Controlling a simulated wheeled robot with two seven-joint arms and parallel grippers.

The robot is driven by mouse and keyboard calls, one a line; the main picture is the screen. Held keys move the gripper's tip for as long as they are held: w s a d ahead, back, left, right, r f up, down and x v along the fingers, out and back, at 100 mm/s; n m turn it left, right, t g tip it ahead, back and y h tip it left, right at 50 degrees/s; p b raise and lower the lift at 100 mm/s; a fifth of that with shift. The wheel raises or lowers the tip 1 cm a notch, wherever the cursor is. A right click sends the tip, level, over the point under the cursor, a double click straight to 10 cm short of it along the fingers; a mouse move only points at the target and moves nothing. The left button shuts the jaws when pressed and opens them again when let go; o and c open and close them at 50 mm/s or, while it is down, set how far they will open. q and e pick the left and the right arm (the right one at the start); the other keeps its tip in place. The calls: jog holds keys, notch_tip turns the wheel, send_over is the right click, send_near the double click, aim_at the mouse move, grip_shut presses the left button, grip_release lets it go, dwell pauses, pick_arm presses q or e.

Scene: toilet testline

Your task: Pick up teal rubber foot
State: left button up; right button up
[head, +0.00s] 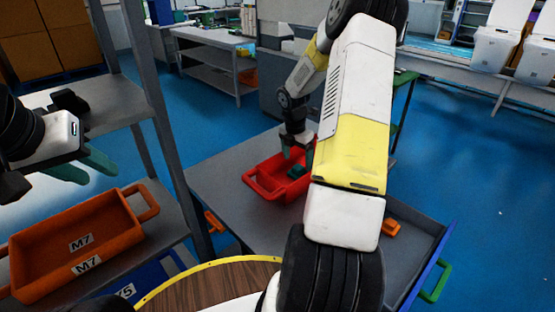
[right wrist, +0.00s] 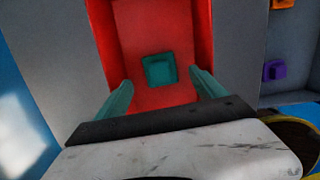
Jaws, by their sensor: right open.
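The teal rubber foot (right wrist: 160,70) is a small square block with a raised rim. It lies on the floor of the red bin (right wrist: 145,22), which stands on the grey table in the head view (head: 258,186). My right gripper (right wrist: 161,77) is open, with one teal finger on each side of the foot in the right wrist view. The fingers look apart from the foot, and the height gap is hard to tell. In the head view my right gripper (head: 298,153) points down into the bin. My left gripper (head: 100,177) is open and empty at the left.
An orange bin labelled M7 (head: 80,242) sits on the left shelf, below my left gripper. A grey tray (head: 412,238) right of the red bin holds orange (right wrist: 283,4) and purple (right wrist: 276,69) parts. A round wooden top (head: 205,292) is in front.

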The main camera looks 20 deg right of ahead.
aim_at(298, 167)
jog(key=f, duration=0.5)
jog(key=shift+w+d, duration=0.2)
jog(key=shift+d, duration=0.15)
jog(key=c, duration=1.5)
